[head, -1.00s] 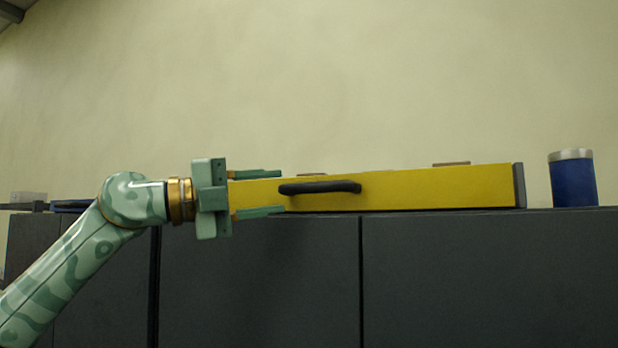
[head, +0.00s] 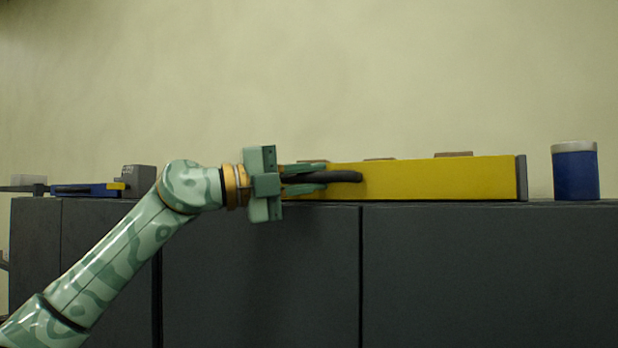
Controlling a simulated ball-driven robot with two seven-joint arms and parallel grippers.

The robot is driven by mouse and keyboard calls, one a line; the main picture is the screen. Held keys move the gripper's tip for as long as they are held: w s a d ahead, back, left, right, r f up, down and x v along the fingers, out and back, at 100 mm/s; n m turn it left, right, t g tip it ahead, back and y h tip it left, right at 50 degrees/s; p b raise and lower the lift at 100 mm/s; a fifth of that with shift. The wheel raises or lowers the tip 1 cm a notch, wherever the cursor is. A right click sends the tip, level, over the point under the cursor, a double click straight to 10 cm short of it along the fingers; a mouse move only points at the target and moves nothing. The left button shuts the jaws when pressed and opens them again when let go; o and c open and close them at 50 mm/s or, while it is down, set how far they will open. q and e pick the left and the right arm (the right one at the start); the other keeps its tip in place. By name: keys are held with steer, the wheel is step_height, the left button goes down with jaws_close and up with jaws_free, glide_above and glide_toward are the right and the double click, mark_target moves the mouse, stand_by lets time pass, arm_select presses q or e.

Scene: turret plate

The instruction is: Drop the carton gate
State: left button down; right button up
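The carton gate is a long yellow panel (head: 430,180) standing upright along the top of the dark cabinets, with a grey post at its right end. A black bar handle (head: 345,177) sticks out from its face, left of the middle. My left gripper (head: 308,178) comes in from the left, with one finger above and one below the handle, close against it. It looks shut on the handle's left part, which the fingers partly hide. The gate's left end is hidden behind my gripper. My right gripper is out of view.
Tops of brown cartons (head: 454,154) show just above the gate's upper edge. A blue can (head: 575,172) with a pale rim stands right of the gate. A grey box (head: 139,178) and a blue item (head: 88,190) lie at the left on the dark cabinets (head: 450,270).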

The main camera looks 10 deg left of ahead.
arm_select(q)
steer(key=shift+f, duration=0.15)
steer(key=shift+s+a+f+m+g+h+b, duration=0.1)
steer(key=shift+s+f+m+g+h+b, duration=0.25)
steer(key=shift+m+h+b, duration=0.75)
steer(key=shift+s+a+f+m+g+h+b, duration=0.1)
steer(key=shift+f+m+g+h+b, duration=0.15)
steer(key=shift+f+m+h+b, duration=0.8)
steer(key=shift+s+r+m+g+h+b, duration=0.25)
steer(key=shift+m+h+b, duration=0.45)
steer(key=shift+m, duration=0.85)
steer(key=shift+w+f, duration=0.1)
steer(key=shift+f, duration=0.1)
